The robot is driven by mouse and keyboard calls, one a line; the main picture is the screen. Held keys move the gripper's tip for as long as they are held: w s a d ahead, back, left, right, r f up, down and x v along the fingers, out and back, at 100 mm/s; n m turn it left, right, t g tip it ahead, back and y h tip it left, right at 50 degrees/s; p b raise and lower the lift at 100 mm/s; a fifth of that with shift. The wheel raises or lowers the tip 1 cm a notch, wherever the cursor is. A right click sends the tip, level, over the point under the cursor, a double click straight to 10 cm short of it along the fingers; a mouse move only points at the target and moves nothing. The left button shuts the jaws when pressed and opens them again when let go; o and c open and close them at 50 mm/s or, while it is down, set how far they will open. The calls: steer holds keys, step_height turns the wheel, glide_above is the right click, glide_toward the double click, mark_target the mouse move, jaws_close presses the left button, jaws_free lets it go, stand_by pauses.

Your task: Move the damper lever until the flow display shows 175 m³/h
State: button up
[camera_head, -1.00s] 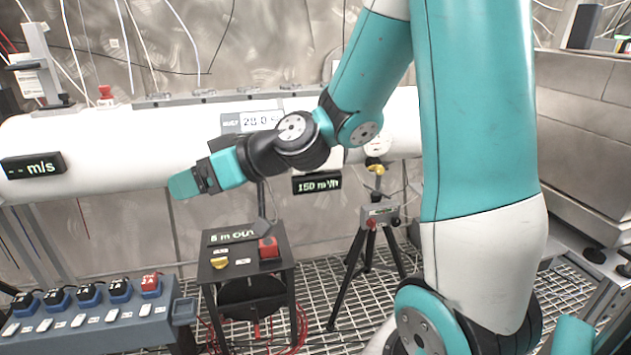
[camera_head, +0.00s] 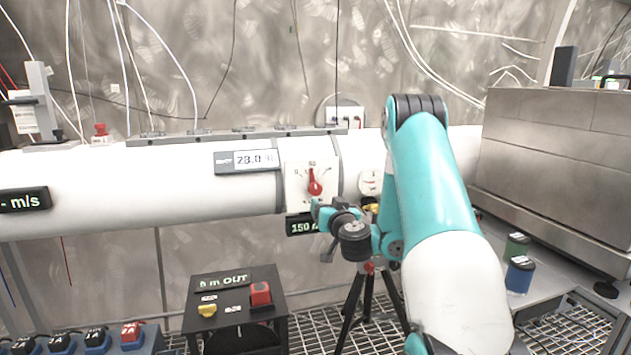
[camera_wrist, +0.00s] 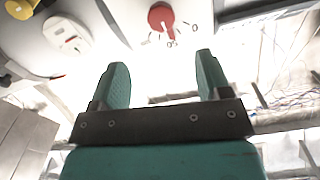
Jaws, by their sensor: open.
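The red damper lever (camera_head: 314,184) sits on a white dial plate (camera_head: 299,170) on the white duct, its tip pointing up near the 50 mark. The flow display (camera_head: 301,226) below the plate is partly hidden by my arm; its visible part reads 150. My gripper (camera_head: 318,210) is just below the lever in the head view. In the wrist view my gripper (camera_wrist: 160,85) is open, with two teal fingers apart and nothing between them. The red lever (camera_wrist: 161,17) shows beyond the fingertips at the top, apart from them.
A round white gauge (camera_head: 369,183) and a tripod (camera_head: 366,295) stand close to my arm. A black stand with a red button (camera_head: 260,293) is below left. A steel cabinet (camera_head: 560,165) is at right.

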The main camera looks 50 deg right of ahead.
mark_target(316, 192)
steer(key=p+x, duration=0.2)
steer(key=p, duration=0.3)
steer(key=p+x, duration=0.2)
steer(key=p, duration=0.3)
steer(key=p+x, duration=0.2)
steer(key=p, duration=0.2)
steer(key=shift+w+r+p, duration=0.15)
steer(key=shift+r+p, duration=0.25)
steer(key=shift+w+p, duration=0.1)
steer(key=shift+p, duration=0.6)
steer(key=shift+w+d+f+p, duration=0.2)
steer(key=shift+w+f+p, duration=0.05)
steer(key=shift+w+p, duration=0.3)
steer(key=shift+p+x, duration=0.85)
steer(key=shift+x, duration=0.2)
steer(key=shift+w+d+f+p, duration=0.1)
steer(key=shift+w+d+p, duration=0.3)
steer(key=shift+w+p, duration=0.15)
steer(key=shift+w+d+p, duration=0.3)
steer(key=shift+w+d, duration=0.1)
steer(key=shift+w, duration=0.15)
steer(key=shift+f, duration=0.1)
